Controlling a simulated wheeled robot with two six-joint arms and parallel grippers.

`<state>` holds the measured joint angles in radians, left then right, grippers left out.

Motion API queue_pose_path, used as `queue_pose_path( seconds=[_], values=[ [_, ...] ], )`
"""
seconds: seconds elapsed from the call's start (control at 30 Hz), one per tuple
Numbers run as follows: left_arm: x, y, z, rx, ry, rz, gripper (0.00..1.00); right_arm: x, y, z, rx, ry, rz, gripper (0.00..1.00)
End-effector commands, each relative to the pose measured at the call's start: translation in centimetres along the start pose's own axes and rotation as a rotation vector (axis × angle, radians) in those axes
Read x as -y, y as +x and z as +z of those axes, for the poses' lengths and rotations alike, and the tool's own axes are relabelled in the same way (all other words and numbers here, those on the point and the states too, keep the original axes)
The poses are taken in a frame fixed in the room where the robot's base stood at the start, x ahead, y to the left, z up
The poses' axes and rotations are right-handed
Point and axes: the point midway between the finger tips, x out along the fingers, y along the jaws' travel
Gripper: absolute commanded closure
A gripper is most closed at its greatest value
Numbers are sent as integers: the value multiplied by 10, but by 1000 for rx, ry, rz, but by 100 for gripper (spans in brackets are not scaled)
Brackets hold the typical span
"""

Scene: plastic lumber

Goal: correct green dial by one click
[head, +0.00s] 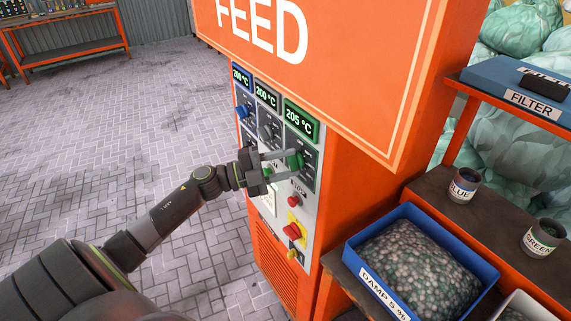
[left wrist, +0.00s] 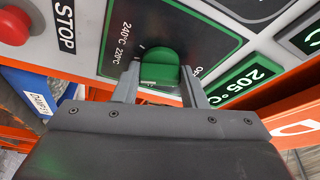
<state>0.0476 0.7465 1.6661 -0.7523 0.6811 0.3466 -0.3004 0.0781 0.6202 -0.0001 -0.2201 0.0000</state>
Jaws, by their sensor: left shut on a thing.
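The green dial (head: 295,161) is on the orange machine's control panel, under a green-framed display (head: 299,121) that reads 205 °C. My left gripper (head: 289,162) reaches it from the left, its two fingers on either side of the knob. In the left wrist view the green dial (left wrist: 158,69) sits between the fingertips of my left gripper (left wrist: 160,84), which is shut on it. Markings 240°C, 220°C and part of OFF show around the dial. My right gripper is not in view.
A blue dial (head: 243,111) and a grey dial (head: 265,132) sit to the left, under displays reading 200 °C. Red buttons (head: 292,231) are below. The FEED sign (head: 310,60) juts out above. A blue tray (head: 430,268) of pellets stands at right.

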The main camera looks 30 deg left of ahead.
Motion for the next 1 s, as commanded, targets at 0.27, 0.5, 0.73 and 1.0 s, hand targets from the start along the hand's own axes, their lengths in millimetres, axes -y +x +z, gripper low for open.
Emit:
queue_pose_path(
  seconds=[0.27,0.5,0.73,1.0],
  values=[
    [-1,0,0,-1,2,2,85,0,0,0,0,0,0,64],
    [-1,0,0,-1,1,2,40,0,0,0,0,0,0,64],
    [0,0,0,0,0,1,40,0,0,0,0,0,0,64],
    [-4,-18,1,1,2,5,40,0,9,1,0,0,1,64]
  ],
)
